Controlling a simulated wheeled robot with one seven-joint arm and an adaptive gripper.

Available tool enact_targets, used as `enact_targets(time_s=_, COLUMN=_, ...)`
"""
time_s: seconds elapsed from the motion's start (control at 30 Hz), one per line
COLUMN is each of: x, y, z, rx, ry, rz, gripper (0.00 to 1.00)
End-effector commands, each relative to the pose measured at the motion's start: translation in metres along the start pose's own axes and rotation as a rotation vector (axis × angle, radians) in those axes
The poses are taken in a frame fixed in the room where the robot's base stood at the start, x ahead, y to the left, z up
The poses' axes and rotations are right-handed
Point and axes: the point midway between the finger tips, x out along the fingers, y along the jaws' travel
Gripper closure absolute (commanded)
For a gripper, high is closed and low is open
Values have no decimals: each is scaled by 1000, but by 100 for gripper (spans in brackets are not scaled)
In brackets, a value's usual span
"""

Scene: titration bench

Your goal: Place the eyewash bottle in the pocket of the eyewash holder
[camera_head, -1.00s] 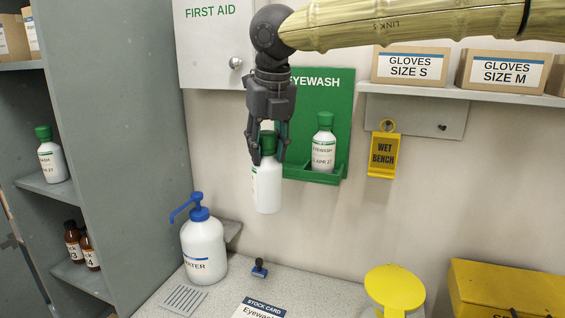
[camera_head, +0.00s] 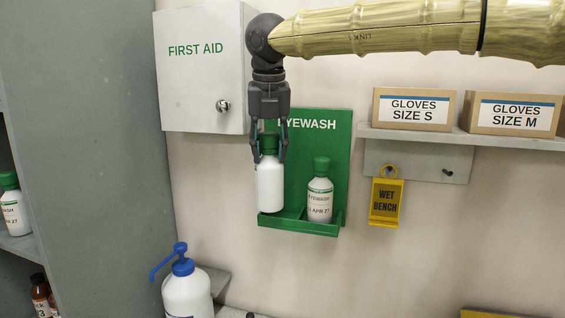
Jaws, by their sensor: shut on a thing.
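My gripper (camera_head: 268,158) points down and is shut on the green cap of a white eyewash bottle (camera_head: 270,187). The bottle hangs upright at the left side of the green eyewash holder (camera_head: 332,150), in front of its backboard. Its base overlaps the left end of the holder's tray in the picture; I cannot tell whether it is inside the pocket or just in front of it. A second eyewash bottle (camera_head: 320,192) with a green cap and a date label stands in the right pocket.
The first aid cabinet (camera_head: 200,80) is left of my gripper. Right are a yellow wet bench sign (camera_head: 385,203) and a shelf with glove boxes (camera_head: 414,109). A water bottle with a blue pump (camera_head: 187,290) stands below left. Another eyewash bottle (camera_head: 14,212) sits at far left.

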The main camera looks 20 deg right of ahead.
Motion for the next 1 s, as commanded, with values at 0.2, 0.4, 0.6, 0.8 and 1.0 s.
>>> enact_targets(time_s=0.2, x=8, y=-17, z=39, rx=3, ry=0, rz=0, gripper=100)
enact_targets(time_s=0.4, x=15, y=-27, z=65, rx=2, ry=-1, rz=1, gripper=100)
enact_targets(time_s=0.6, x=21, y=-36, z=85, rx=2, ry=0, rz=-1, gripper=100)
enact_targets(time_s=0.8, x=41, y=-35, z=78, rx=-1, ry=0, rz=-1, gripper=100)
enact_targets(time_s=1.0, x=53, y=-35, z=75, rx=1, ry=0, rz=-1, gripper=100)
